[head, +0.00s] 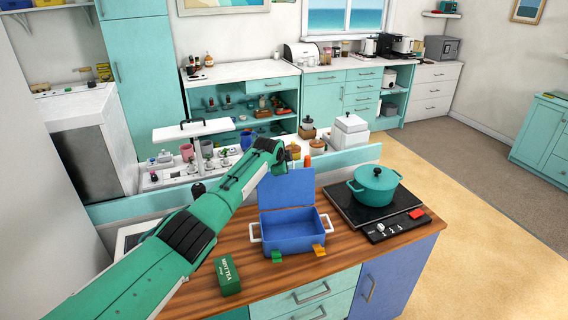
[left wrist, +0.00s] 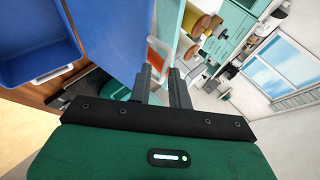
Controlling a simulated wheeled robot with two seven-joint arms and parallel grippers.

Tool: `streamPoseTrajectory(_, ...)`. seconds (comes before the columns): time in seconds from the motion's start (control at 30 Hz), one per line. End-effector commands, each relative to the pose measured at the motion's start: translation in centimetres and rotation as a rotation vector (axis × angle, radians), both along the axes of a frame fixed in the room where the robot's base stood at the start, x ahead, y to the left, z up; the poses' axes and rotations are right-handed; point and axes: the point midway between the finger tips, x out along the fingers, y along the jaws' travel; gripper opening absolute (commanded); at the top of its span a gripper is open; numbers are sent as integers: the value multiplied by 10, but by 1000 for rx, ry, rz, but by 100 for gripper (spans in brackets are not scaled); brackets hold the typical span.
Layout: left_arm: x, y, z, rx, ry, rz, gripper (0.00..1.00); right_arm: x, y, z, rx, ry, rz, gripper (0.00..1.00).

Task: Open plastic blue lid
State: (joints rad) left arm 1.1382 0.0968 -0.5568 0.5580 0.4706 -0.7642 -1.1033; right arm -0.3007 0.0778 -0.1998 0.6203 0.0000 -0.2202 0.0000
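The blue plastic box (head: 290,241) sits on the wooden counter with white side handles. Its blue lid (head: 288,191) stands raised at the back edge, and the box's interior shows empty. In the left wrist view the lid (left wrist: 120,35) fills the upper left, beside the box (left wrist: 32,48). My left arm reaches across from the left. My right gripper is not in view.
A teal pot (head: 374,184) stands on the black cooktop (head: 345,207) to the right. A green tea box (head: 227,276) lies at the counter's front left. Jars stand behind the counter.

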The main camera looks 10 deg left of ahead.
Motion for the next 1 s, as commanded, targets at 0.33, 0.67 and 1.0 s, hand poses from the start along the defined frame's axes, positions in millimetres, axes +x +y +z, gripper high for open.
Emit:
streamPoseTrajectory(0.33,-1,0,-1,-1,1,0,29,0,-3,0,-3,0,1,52)
streamPoseTrajectory(0.67,-13,2,11,-1,0,0,29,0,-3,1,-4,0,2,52)
streamPoseTrajectory(1.0,-38,6,32,-1,-1,0,29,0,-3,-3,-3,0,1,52)
